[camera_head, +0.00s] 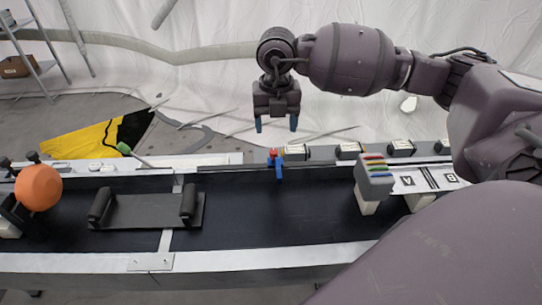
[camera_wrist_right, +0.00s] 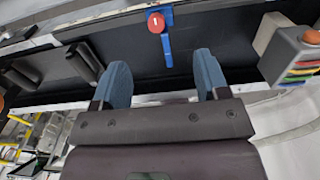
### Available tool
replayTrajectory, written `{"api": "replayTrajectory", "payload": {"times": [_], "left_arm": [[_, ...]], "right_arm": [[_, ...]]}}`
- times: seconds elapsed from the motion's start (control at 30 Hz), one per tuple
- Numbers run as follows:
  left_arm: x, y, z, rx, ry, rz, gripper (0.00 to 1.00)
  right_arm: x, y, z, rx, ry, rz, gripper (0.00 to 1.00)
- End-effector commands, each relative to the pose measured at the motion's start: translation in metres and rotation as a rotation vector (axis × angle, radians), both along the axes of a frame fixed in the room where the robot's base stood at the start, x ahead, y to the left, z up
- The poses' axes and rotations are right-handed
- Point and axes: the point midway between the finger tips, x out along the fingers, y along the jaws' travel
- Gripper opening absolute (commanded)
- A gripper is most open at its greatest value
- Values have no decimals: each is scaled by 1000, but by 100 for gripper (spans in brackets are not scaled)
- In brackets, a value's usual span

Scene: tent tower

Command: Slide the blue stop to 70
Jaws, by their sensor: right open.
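The blue stop (camera_head: 279,170) stands on the long strip at the far edge of the dark bench, near the middle of the head view. A red knob (camera_head: 272,154) sits on it. In the right wrist view the blue stop (camera_wrist_right: 167,48) hangs down from the strip, with the red knob (camera_wrist_right: 156,22) marked by a white line. My right gripper (camera_head: 276,124) is open and empty, fingers pointing down, above and beyond the stop in the head view and apart from it. In the wrist view the stop lies between and ahead of the fingertips. No scale number is readable.
A grey block with coloured strips (camera_head: 375,176) stands right of the stop, beside a panel marked A and B (camera_head: 430,179). Several small boxes line the far edge. A grey cradle (camera_head: 146,211) and an orange ball (camera_head: 38,187) are at left. The dark bench surface (camera_head: 285,220) is clear mid-view.

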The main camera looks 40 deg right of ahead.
Motion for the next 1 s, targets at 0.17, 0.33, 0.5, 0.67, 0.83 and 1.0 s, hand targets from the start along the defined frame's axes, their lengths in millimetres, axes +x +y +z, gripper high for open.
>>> {"api": "replayTrajectory", "payload": {"times": [0.17, 0.33, 0.5, 0.67, 0.83, 1.0], "left_arm": [[-3, 1, -4, 3, 7, 0, 50], [-3, 1, -4, 3, 5, -1, 50], [-1, 1, -6, 2, 3, -2, 50], [2, 0, -6, 2, -2, -5, 50], [1, 0, -8, 2, 2, -5, 50], [1, -1, -9, 2, 3, -4, 50]], "right_arm": [[0, 0, -13, 0, 5, 0, 68], [0, 0, -36, 1, 5, 1, 68], [0, 0, -67, 2, 7, 1, 68], [0, 0, -91, 1, 6, 1, 68], [0, 0, -106, 3, 4, 1, 68], [0, 0, -111, 2, 3, 1, 68]]}}
